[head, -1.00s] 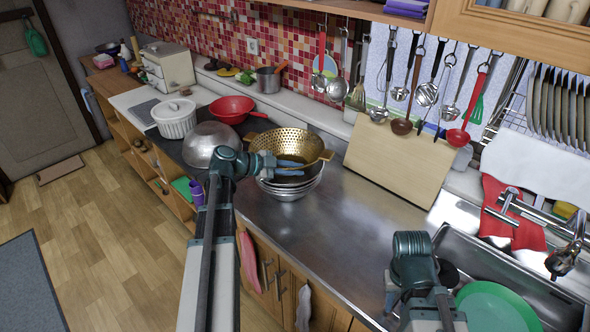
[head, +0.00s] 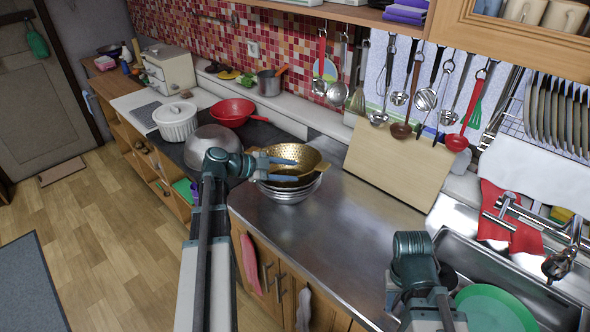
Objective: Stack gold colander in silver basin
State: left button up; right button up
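The gold colander (head: 308,156) sits in the silver basin (head: 291,194) on the steel counter, in the middle of the head view. Its lower part is inside the basin and its perforated upper wall stands above the basin's rim. My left gripper (head: 286,168) is at the colander's near left side, with its two fingers apart. It overlaps the colander in the picture; I cannot tell if it touches. My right arm (head: 412,262) is at the lower right by the sink; its fingertips are hidden.
A domed metal bowl (head: 209,146) lies left of the basin. A cutting board (head: 398,166) leans at the back. The sink holds a green plate (head: 494,309). The steel counter right of the basin is clear.

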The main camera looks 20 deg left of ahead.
notch_tip(320, 180, up, 3)
jog(key=p, duration=0.2)
jog(key=shift+r+p, duration=0.2)
jog(key=shift+p, duration=0.15)
pick_arm(q)
jog(key=v, duration=0.9)
jog(key=shift+s+a, duration=0.3)
jog(key=shift+a, duration=0.05)
pick_arm(e)
jog(key=shift+r, duration=0.2)
